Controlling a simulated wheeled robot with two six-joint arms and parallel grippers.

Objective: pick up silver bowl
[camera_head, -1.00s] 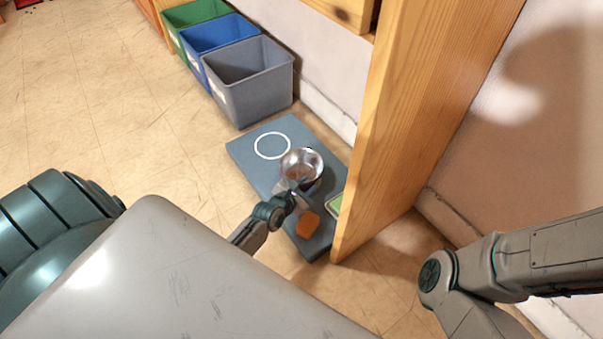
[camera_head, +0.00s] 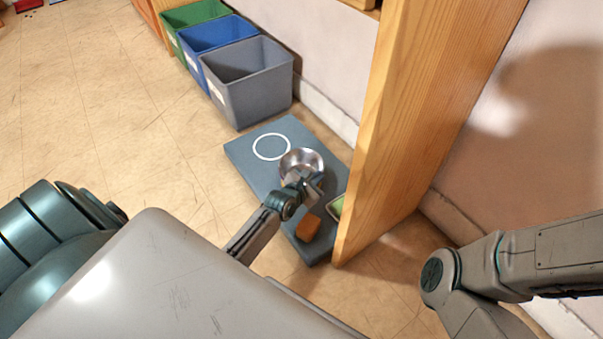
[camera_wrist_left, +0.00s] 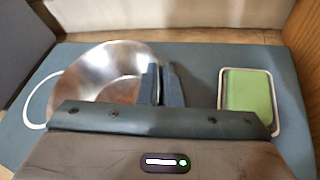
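The silver bowl (camera_head: 300,160) sits upright on a low blue-grey platform (camera_head: 250,158), just right of a white ring. My left gripper (camera_head: 311,181) is at the bowl's near right side. In the left wrist view the bowl (camera_wrist_left: 105,72) lies left of the fingers (camera_wrist_left: 161,84), which stand close together with the bowl's right wall between them. They look shut on that wall; the contact itself is partly hidden. The bowl looks empty where its inside shows. My right gripper is out of view; only part of my right arm shows at the right.
The white ring (camera_head: 271,147) is marked on the platform. An orange block (camera_head: 308,228) and a pale tray with a green pad (camera_wrist_left: 246,94) lie near the gripper. A wooden panel (camera_head: 408,130) stands close right. Grey (camera_head: 252,95), blue and green bins stand behind.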

